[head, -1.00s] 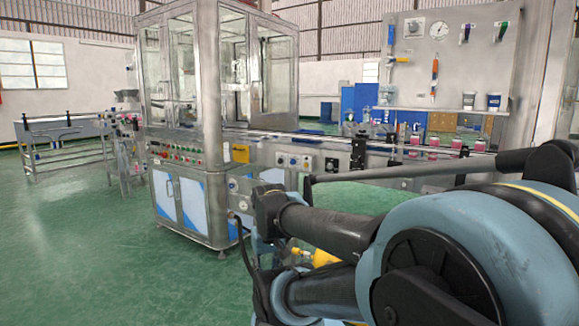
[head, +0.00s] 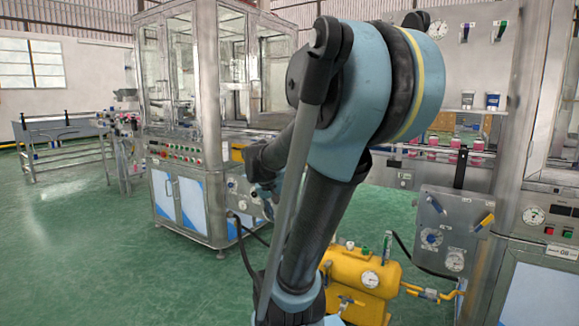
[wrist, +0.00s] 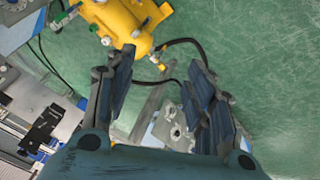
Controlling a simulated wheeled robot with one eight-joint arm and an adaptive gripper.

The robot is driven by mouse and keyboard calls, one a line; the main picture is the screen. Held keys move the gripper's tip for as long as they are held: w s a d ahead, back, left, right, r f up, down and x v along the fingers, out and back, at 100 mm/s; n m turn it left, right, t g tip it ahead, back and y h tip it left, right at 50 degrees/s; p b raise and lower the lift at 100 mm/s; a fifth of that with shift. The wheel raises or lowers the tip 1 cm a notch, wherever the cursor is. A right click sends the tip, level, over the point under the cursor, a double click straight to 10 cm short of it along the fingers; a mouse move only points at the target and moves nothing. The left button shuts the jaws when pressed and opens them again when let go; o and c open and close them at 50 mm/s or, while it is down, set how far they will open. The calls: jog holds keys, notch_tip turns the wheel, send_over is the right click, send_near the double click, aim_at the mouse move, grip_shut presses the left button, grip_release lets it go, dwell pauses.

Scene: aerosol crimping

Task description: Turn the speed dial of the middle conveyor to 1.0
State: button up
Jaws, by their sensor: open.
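The middle conveyor (head: 430,153) carries several pink-capped cans in the head view; my raised arm covers much of its front. Its speed dial cannot be made out now. A small control panel (head: 243,190) with round dials shows left of my arm, partly hidden. In the wrist view my gripper (wrist: 160,65) is open and empty, its two dark blue fingers spread wide. A grey panel or plate (wrist: 172,132) with small round fittings lies beyond and between the fingers, apart from them; I cannot tell which panel it is.
A yellow tank (head: 360,284) with a gauge and hoses stands on the floor; it shows in the wrist view (wrist: 118,20). A grey gauge panel (head: 446,222) stands at right. A glazed machine cabinet (head: 182,205) stands left. Green floor (head: 80,250) is clear at front left.

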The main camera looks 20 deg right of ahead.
jog(key=w+d+r+m+t+h, duration=0.1)
jog(key=w+d+r+h, duration=0.15)
jog(key=w, duration=0.75)
jog(key=w+d+r+m+t+h, duration=0.15)
jog(key=w+d, duration=0.25)
jog(key=w, duration=0.6)
jog(key=w+d+r+m+t+h, duration=0.1)
jog(key=w+d+r+h, duration=0.2)
jog(key=w, duration=0.8)
jog(key=w+d+f+m+t+h, duration=0.15)
jog(key=w+f, duration=0.25)
jog(key=w, duration=0.8)
jog(key=w+d+f+t+h, duration=0.15)
jog(key=w+f, duration=0.25)
jog(key=w, duration=0.8)
jog(key=x, duration=1.7)
jog(key=shift+w+r+t, duration=0.2)
jog(key=shift+r+t, duration=0.15)
jog(key=shift+d, duration=0.1)
jog(key=shift+c, duration=0.5)
jog(key=c, duration=1)
